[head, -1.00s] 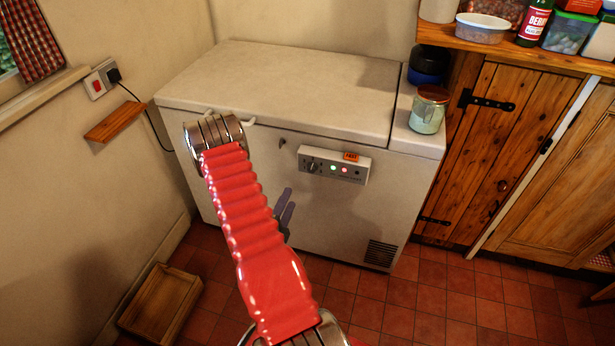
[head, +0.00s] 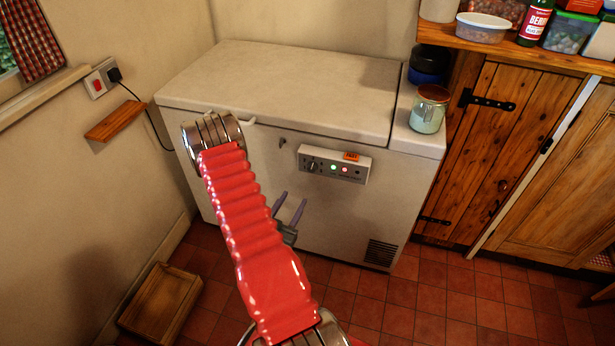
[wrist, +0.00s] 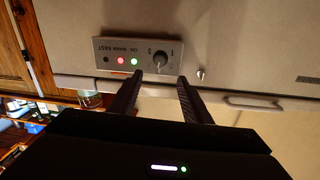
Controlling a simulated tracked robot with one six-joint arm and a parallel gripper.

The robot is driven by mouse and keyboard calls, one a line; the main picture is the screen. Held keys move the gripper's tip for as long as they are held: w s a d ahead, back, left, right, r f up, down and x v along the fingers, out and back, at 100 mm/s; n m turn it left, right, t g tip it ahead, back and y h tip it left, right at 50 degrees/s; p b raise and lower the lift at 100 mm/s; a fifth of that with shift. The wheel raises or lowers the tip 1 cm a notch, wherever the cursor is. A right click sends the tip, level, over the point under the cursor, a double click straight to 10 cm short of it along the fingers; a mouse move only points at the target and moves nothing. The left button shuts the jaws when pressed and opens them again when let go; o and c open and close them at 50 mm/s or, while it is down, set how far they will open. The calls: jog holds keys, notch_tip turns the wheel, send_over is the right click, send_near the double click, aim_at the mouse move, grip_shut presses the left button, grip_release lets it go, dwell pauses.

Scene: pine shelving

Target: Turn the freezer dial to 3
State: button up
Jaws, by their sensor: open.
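The white chest freezer (head: 330,230) stands against the back wall with its lid closed. Its control panel (head: 333,166) is on the front, with a dial (head: 311,165) at the left, a green light, a red light and an orange label on top. In the wrist view the panel appears upside down, with the dial (wrist: 160,59) just beyond and between my fingertips. The dial's number setting is too small to read. My gripper (head: 290,208) is open and empty, in front of the freezer below the panel, apart from the dial.
A jar (head: 428,109) and a dark blue container (head: 428,65) stand on the freezer's right end. A lid handle (head: 240,120) juts out at the front. A wooden box (head: 161,303) lies on the floor at left. A cord runs down the left wall.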

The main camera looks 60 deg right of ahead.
aim_at(311, 171)
jog(key=shift+n, duration=0.5)
jog(key=shift+d, duration=0.15)
jog(key=d, duration=1.3)
jog(key=shift+w+d, duration=0.25)
jog(key=shift+w, duration=0.15)
jog(key=c, duration=1)
